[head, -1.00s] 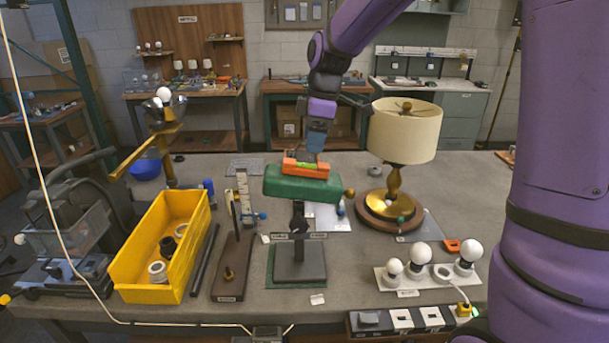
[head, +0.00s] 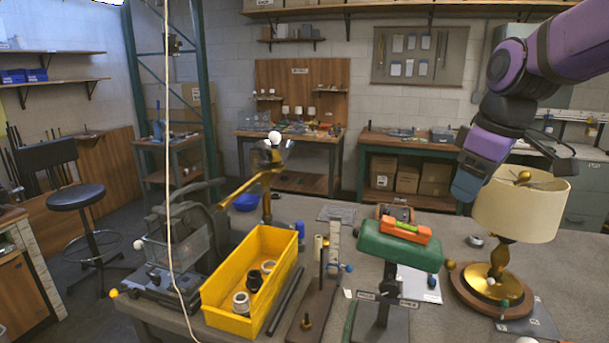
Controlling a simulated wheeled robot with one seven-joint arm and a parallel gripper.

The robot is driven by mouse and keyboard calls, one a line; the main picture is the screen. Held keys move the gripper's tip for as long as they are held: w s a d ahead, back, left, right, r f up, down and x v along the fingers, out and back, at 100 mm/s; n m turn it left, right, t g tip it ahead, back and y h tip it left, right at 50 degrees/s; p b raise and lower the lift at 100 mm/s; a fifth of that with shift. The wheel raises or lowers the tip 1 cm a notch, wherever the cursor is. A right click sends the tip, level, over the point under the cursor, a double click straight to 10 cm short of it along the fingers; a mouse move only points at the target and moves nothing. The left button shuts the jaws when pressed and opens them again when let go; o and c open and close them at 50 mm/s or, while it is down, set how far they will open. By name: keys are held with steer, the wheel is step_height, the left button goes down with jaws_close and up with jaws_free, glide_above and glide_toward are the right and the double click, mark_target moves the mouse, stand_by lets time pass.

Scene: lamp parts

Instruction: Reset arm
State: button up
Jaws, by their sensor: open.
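My gripper (head: 465,191) is at the end of my purple arm, in the air by the left edge of the cream lampshade. Its fingers are small and hard to make out; nothing shows held in it. An orange level (head: 405,230) with a yellow-green vial lies on top of a green block (head: 400,246) on a dark stand, below and left of my gripper and apart from it. The lamp (head: 520,205) has a cream shade, a brass stem and a round wooden base, and stands upright right of the block.
A yellow bin (head: 228,288) with several rings stands left of the green block. A brass arm lamp (head: 262,180) and a grey machine (head: 185,215) stand farther left. A black stool (head: 78,198) is on the floor at left. Benches line the back wall.

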steer(key=s+d+f+m+t+h, duration=0.1)
steer(key=s+m, duration=0.7)
steer(key=s, duration=0.8)
steer(key=shift+s+d+m+t, duration=0.3)
steer(key=shift+d+t, duration=0.5)
steer(key=shift+d, duration=0.05)
steer(key=shift+f, duration=0.1)
